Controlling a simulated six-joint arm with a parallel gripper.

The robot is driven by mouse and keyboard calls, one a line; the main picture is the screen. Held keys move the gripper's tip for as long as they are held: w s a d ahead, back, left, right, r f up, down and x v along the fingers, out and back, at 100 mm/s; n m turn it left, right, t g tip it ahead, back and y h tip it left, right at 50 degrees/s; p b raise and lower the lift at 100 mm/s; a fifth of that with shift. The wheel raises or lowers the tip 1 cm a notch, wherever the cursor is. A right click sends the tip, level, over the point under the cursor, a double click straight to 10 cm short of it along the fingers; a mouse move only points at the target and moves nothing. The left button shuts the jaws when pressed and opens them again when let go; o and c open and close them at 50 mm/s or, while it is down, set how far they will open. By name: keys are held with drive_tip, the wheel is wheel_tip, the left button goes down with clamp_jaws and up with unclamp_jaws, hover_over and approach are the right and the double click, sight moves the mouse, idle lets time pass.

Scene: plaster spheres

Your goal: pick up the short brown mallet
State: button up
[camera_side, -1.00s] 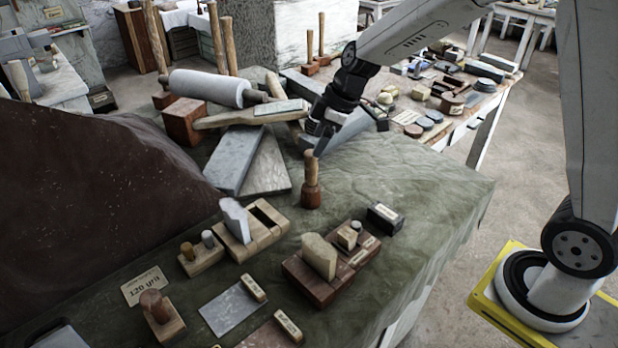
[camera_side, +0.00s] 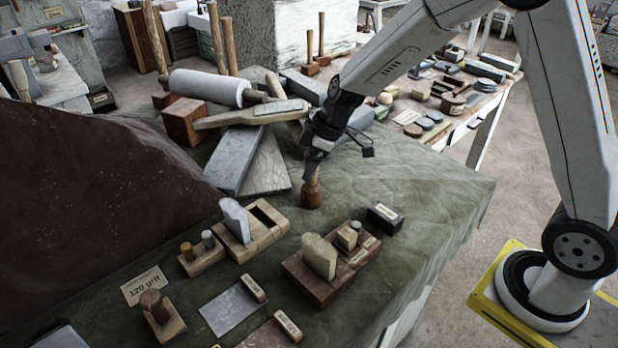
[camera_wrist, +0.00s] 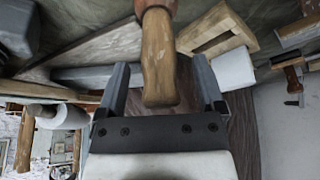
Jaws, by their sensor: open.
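The short brown mallet (camera_side: 311,194) stands upright, head down, on the green cloth-covered table (camera_side: 440,185). Its rounded brown head shows in the side view, while my gripper (camera_side: 314,165) covers most of its handle. In the wrist view, the light wooden handle (camera_wrist: 158,60) points toward the camera between the two dark fingers of my gripper (camera_wrist: 160,85). The fingers are apart, with a visible gap on each side of the handle. The mallet's head is mostly cut off at the top of the wrist view.
Grey stone slabs (camera_side: 234,162) lie just left of the mallet. A dark block (camera_side: 384,218) and a red-brown wooden block with a pale stone (camera_side: 319,257) stand in front. A wooden holder (camera_side: 262,226) is at front left. Cloth right of the mallet is clear.

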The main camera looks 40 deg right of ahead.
drive_tip(key=shift+w+a+f, duration=0.15)
drive_tip(key=shift+f, duration=0.4)
clamp_jaws()
